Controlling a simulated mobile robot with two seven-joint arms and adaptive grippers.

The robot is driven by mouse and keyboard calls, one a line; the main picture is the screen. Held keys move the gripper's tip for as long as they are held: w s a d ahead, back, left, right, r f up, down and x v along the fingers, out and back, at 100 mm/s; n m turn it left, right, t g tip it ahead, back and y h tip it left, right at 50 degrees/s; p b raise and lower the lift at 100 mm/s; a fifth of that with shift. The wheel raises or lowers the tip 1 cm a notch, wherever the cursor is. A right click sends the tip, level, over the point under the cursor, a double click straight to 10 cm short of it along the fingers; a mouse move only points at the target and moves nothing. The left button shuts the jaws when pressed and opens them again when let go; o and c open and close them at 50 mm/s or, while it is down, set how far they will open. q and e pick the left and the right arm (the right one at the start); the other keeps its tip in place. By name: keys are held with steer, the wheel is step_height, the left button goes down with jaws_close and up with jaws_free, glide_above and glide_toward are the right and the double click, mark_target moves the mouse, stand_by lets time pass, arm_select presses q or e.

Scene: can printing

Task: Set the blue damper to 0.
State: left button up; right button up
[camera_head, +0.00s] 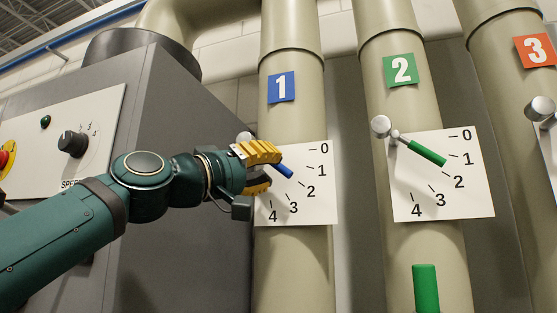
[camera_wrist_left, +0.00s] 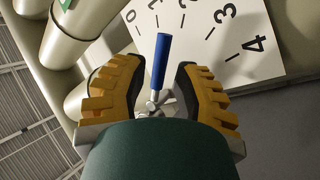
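The blue damper handle (camera_head: 282,170) sits on the dial plate (camera_head: 322,205) of pipe 1, under the blue "1" label (camera_head: 281,88). Its tip points between the 1 and 2 marks. My left gripper (camera_head: 264,170) is at the handle and hides its pivot end in the head view. In the left wrist view the blue handle (camera_wrist_left: 161,62) stands between the two yellow fingers of the left gripper (camera_wrist_left: 157,75). Gaps show on both sides, so the gripper is open around it and not clamped. My right gripper is not in view.
Pipe 2's green damper handle (camera_head: 427,153) points between 1 and 2 on its own plate (camera_head: 470,195). A green upright part (camera_head: 426,288) shows below it. Pipe 3 (camera_head: 500,60) is at the right. A grey machine cabinet (camera_head: 190,125) with a speed knob (camera_head: 72,143) stands behind my left arm.

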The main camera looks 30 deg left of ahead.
mark_target(275, 166)
arm_select(q)
steer(key=shift+p+x, duration=0.3)
steer(key=shift+x, duration=1.35)
jaws_close()
